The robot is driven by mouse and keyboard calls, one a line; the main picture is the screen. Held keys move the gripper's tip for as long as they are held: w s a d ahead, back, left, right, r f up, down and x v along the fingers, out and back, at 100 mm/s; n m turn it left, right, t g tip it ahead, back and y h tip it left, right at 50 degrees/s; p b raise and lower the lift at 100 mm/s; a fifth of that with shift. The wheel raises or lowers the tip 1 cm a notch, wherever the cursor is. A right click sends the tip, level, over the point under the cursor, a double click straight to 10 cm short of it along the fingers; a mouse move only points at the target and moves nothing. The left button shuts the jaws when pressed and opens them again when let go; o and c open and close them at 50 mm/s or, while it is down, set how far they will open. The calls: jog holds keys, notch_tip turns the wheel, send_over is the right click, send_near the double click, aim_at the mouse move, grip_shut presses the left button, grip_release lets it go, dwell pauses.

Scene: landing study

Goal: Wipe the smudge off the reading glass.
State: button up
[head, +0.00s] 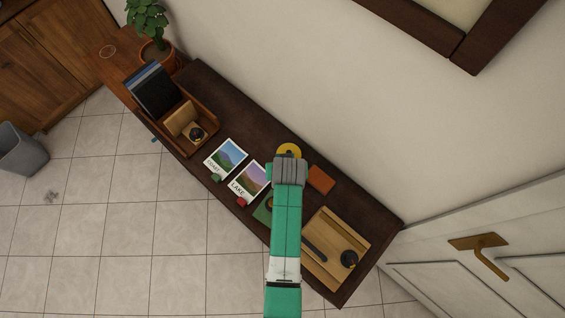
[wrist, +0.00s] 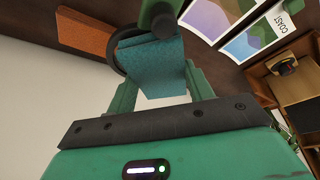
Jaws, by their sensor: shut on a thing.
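My gripper (wrist: 160,78) is shut on a teal cloth (wrist: 157,66), which hangs between its fingers in the wrist view. A dark round rim (wrist: 119,57), which looks like the reading glass, shows just behind the cloth's left side. The cloth overlaps it; I cannot tell whether they touch. The lens and any smudge are hidden. In the head view my gripper (head: 289,172) is over the middle of the dark bench, and the cloth is hidden beneath it. A yellow round thing (head: 289,149) shows just beyond the gripper; I cannot tell whether it belongs to the glass.
An orange-brown book (head: 321,179) lies right of my gripper. Two picture cards (head: 226,157) lie left of it. A wooden tray (head: 325,222) with dark items is at the bench's right end. A wooden organiser (head: 204,113) and potted plant (head: 147,22) stand at the left.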

jog(key=shift+s+d+r+p, duration=0.1)
jog(key=shift+s+d+p, duration=0.3)
jog(key=shift+d, duration=0.55)
jog(key=shift+s+d+f+p, duration=0.2)
jog(key=shift+s+d, duration=0.2)
jog(key=shift+d, duration=0.25)
jog(key=shift+s+d+f+p, duration=0.15)
jog(key=shift+s+d, duration=0.25)
jog(key=shift+d, duration=0.2)
jog(key=shift+r+p, duration=0.25)
jog(key=shift+p, duration=0.05)
jog(key=shift+f, duration=0.1)
jog(key=shift+w+a+b, duration=0.2)
jog(key=shift+w+a, duration=0.3)
jog(key=shift+a, duration=0.4)
jog(key=shift+w+a+b, duration=0.15)
jog(key=shift+w+a, duration=0.35)
jog(key=shift+a, duration=0.45)
jog(key=shift+w+a+b, duration=0.2)
jog(key=shift+w+a, duration=0.3)
jog(key=shift+a, duration=0.4)
notch_tip(320, 180, up, 8)
jog(key=p, duration=0.6)
jog(key=shift+f+p, duration=0.25)
jog(key=shift+p, duration=0.15)
jog(key=shift+f, duration=0.1)
